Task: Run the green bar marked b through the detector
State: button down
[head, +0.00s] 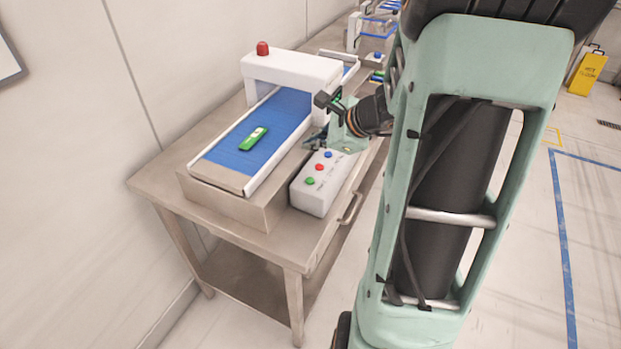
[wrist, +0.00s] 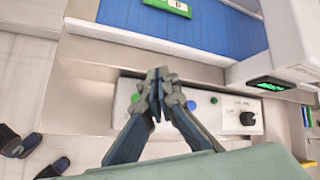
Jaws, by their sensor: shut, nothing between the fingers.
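The green bar (head: 253,139) with a white label lies on the blue conveyor belt (head: 230,155), in front of the white detector arch (head: 292,68). The bar also shows at the top of the wrist view (wrist: 180,10), with a letter on its label. A grey control box (head: 315,195) with green, red and blue buttons stands beside the conveyor. My gripper (wrist: 159,76) is shut and empty, above the control box between its green button (wrist: 136,97) and blue button (wrist: 191,105). The fingers hide the red button in the wrist view. I cannot tell whether the fingertips touch the box.
A red lamp (head: 262,48) sits on the arch. A display with green figures (wrist: 270,86) is on the arch's side. A black knob (wrist: 247,118) is on the control box. The metal table (head: 150,184) stands by the wall. A yellow floor sign (head: 586,73) stands far right.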

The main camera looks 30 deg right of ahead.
jog(key=shift+f, duration=0.1)
jog(key=b, duration=0.6)
send_over(312, 182)
notch_tip(312, 182, down, 7)
jog(key=shift+r, duration=0.1)
jog(key=shift+w+f+b, duration=0.1)
jog(key=shift+f+b, duration=0.8)
jog(key=shift+f, duration=0.1)
dwell(0.3)
jog(key=shift+f+b, duration=0.35)
jog(key=shift+b, duration=0.2)
